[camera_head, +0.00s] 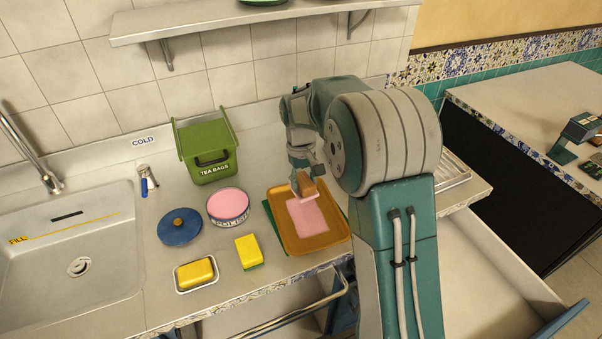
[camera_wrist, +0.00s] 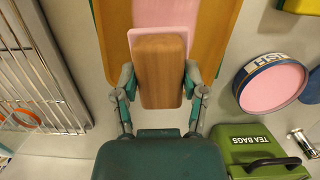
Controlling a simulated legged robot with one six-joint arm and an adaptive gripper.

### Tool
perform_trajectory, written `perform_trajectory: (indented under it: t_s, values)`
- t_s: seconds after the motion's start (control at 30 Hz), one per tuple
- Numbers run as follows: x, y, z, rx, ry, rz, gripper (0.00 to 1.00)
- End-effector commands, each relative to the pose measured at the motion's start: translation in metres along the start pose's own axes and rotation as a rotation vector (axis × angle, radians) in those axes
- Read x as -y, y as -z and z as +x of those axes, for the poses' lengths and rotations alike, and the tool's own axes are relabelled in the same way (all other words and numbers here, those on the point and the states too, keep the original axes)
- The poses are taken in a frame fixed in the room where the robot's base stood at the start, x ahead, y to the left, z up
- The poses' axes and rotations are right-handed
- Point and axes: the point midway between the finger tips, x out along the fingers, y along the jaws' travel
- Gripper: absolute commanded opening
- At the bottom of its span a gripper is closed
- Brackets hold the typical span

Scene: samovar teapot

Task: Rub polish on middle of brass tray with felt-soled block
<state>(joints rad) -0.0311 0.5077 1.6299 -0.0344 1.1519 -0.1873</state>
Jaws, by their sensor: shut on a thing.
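My gripper (camera_head: 303,172) is shut on the brown wooden block (camera_head: 307,186), with one finger on each side; the wrist view shows the same block (camera_wrist: 160,75) between the fingers. A pale edge shows under the block, but its felt sole is mostly hidden. The block is over the far part of the brass tray (camera_head: 331,241), at the far edge of a pink polish patch (camera_head: 305,216) in the tray's middle. I cannot tell whether the sole touches the tray. The open polish tin (camera_head: 228,204), full of pink polish, stands left of the tray.
A green mat (camera_head: 268,211) shows under the tray's left side. A blue lid (camera_head: 180,226), a yellow sponge (camera_head: 248,251) and a dish with a yellow bar (camera_head: 195,272) lie left. A green tea bags box (camera_head: 207,150) stands behind. A wire rack (camera_head: 456,172) is at right.

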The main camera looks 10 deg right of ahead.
Motion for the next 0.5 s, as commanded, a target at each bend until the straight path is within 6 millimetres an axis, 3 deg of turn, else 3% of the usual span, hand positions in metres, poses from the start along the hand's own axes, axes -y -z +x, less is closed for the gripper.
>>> perform_trajectory:
  t_s: [0.2, 0.5]
  values:
    - [0.002, -0.006, -0.018, -0.002, 0.0, 0.0, 0.11]
    - [0.002, -0.008, -0.021, 0.0, 0.0, 0.001, 0.11]
